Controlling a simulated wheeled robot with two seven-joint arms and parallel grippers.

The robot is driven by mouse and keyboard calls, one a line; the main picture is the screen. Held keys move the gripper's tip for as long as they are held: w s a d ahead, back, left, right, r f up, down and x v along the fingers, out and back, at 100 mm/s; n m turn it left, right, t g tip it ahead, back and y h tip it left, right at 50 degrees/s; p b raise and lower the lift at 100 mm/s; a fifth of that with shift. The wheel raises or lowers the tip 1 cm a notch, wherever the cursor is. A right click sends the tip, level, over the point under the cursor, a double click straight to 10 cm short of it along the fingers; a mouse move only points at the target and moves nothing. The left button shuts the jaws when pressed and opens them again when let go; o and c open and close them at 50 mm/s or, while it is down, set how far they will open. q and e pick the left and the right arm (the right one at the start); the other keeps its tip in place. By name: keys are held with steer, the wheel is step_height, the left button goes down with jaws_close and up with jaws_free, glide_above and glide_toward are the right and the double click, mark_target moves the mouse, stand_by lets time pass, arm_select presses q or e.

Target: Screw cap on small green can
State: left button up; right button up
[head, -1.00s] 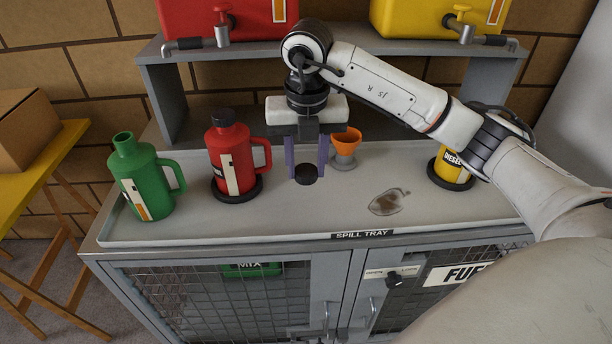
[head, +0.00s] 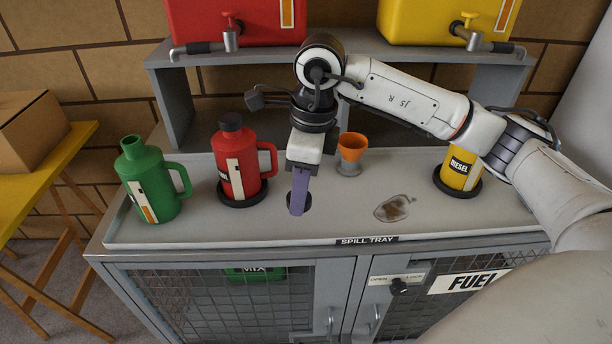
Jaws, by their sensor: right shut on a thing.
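The small green can (head: 152,182) stands upright at the left end of the spill tray, its mouth open and bare. My right gripper (head: 298,206) is low over the middle of the tray, shut on a black cap (head: 309,200). The near finger stands in front of the cap and hides most of it and the far finger. I cannot tell whether the cap still touches the tray. The gripper is well to the right of the green can, with the red can (head: 240,167) between them. My left gripper is not in view.
The red can, with a black cap, stands on a black ring. An orange funnel (head: 352,150) stands behind right of my gripper. A dark spill (head: 394,208) and a yellow diesel can (head: 461,170) are farther right. A grey shelf (head: 400,62) with red and yellow tanks overhangs the back.

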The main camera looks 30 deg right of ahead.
steer(key=s+a+n+g, duration=0.1)
steer(key=s+n, duration=0.3)
steer(key=n, duration=0.9)
steer(key=s+a+f+n+g+h, duration=0.1)
steer(key=s+a+n, duration=0.3)
steer(key=n, duration=0.9)
steer(key=shift+s+f+n, duration=0.15)
steer(key=shift+s+n, duration=0.05)
steer(key=shift+n, duration=0.1)
steer(key=shift+a, duration=0.15)
